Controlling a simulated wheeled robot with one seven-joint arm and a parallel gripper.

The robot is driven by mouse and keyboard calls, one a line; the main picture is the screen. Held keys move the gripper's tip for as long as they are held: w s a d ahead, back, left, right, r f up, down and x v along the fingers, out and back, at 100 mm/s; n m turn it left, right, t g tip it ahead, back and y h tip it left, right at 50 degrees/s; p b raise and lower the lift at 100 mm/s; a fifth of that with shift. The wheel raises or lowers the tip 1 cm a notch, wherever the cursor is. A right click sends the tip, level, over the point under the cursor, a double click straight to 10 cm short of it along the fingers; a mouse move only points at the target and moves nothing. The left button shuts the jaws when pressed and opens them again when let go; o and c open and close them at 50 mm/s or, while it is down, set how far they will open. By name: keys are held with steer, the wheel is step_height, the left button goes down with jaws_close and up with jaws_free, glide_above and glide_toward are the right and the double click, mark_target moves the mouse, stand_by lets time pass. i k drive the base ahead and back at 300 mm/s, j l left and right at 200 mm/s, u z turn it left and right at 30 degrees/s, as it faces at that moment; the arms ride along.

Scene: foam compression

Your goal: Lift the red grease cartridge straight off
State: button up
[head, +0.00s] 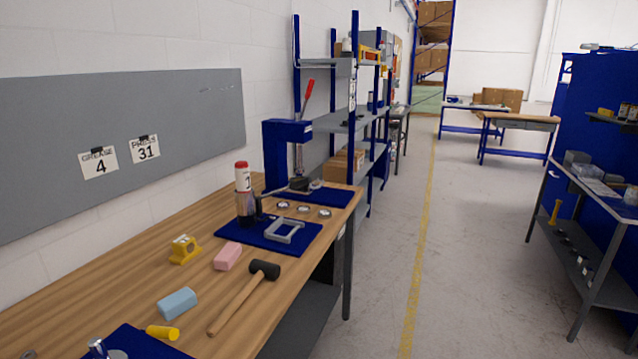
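The grease cartridge (243,178) is a white cylinder with a red cap and a dark mark on its side. It stands upright on top of a dark cylindrical body (246,210) on a blue mat (232,232) on the workbench. The joint between cartridge and dark body is too small to make out. My gripper is not in view.
A grey frame (285,231) lies close right of the cartridge. A blue press (275,150) with a red lever stands behind. A mallet (240,300), pink block (228,257), blue block (177,304) and yellow object (184,250) lie in front on the wooden bench (120,290).

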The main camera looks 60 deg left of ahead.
mark_target(242, 173)
steer(key=u, duration=2.35)
steer(key=i+l+u, duration=0.1)
steer(key=u, duration=0.3)
steer(key=i+l+u, duration=0.1)
steer(key=u, duration=0.3)
steer(key=l+u, duration=0.25)
steer(key=u, duration=0.15)
steer(key=i+l+u, duration=0.2)
steer(key=l+u, duration=0.15)
steer(key=l, duration=0.85)
steer(key=l+u, duration=0.3)
steer(key=l, duration=1.9)
